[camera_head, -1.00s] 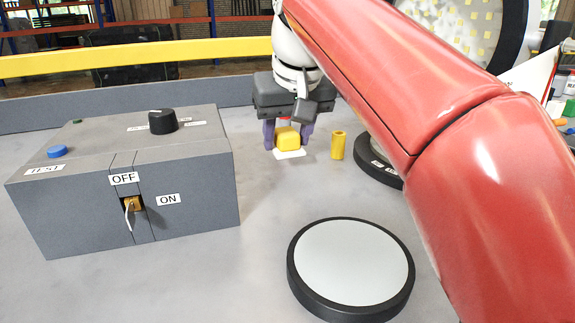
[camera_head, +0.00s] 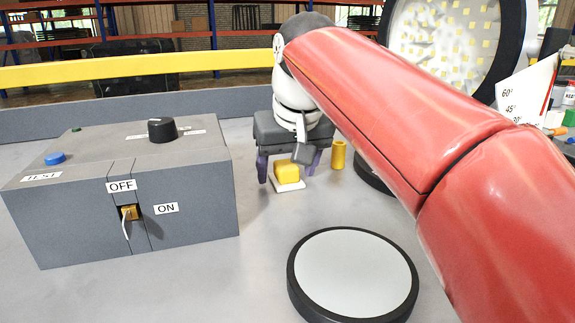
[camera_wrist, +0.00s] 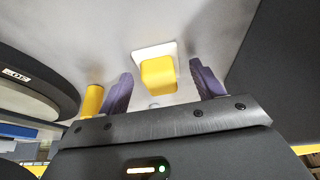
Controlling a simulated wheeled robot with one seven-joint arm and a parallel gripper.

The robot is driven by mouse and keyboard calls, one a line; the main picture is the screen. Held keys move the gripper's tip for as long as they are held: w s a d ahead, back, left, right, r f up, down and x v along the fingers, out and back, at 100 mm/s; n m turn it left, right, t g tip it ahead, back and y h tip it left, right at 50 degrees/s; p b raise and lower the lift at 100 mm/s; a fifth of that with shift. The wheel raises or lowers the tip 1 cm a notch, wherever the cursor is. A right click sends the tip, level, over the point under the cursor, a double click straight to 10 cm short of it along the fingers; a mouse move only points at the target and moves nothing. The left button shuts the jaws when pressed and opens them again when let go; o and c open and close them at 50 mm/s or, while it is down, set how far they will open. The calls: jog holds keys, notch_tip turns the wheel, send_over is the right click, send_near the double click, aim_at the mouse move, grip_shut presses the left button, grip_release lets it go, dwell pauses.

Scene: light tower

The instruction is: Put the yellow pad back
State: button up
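The yellow pad (camera_head: 287,172) is a small yellow block on a white square plate (camera_head: 289,186), low over or on the grey table right of the grey box. It also shows in the wrist view (camera_wrist: 158,73), with the white plate behind it. My gripper (camera_head: 287,168) has its purple fingers spread on either side of the yellow block. In the wrist view a gap shows between the block and each finger of my gripper (camera_wrist: 162,88). Whether the plate rests flat on the table is hard to tell.
A yellow cylinder (camera_head: 338,154) stands just right of my gripper. The grey switch box (camera_head: 185,205) is at left. A round grey disc with a black rim (camera_head: 352,266) lies in front. A large round lamp (camera_head: 455,40) stands behind my arm.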

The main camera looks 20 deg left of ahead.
jog(key=shift+f+b, duration=0.15)
jog(key=shift+b, duration=0.15)
jog(key=p+v, duration=0.2)
jog(key=v, duration=0.6)
jog(key=shift+s+a, duration=0.2)
jog(key=shift+s, duration=0.1)
jog(key=shift+s+d, duration=0.1)
